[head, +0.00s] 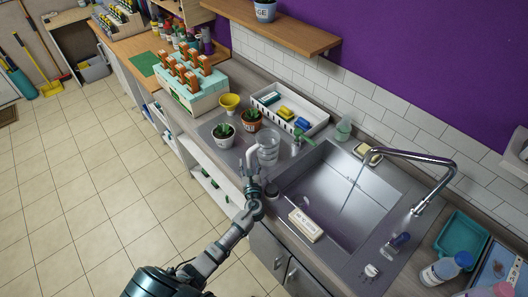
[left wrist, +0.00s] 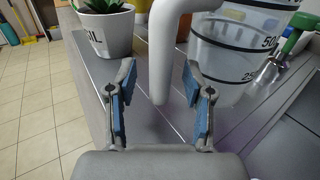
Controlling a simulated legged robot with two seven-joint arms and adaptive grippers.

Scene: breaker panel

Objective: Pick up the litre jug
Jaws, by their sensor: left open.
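The litre jug (head: 268,148) is a clear container with dark measuring marks and a white handle. It stands upright on the counter left of the sink. In the left wrist view the jug (left wrist: 232,55) is at the upper right, its top cut off. Its white handle (left wrist: 163,50) hangs down between the fingers of my left gripper (left wrist: 158,85). The gripper is open, with a gap on both sides of the handle. In the head view my left gripper (head: 252,180) is just in front of the jug's handle side. My right gripper is not in view.
Two potted plants (head: 223,141) (head: 250,122) and a yellow cup (head: 230,103) stand left of and behind the jug. A white tray (head: 308,128) with sponges is behind it. The sink (head: 345,195) with its tap (head: 425,160) is right. A labelled block (head: 305,226) lies on the sink's front edge.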

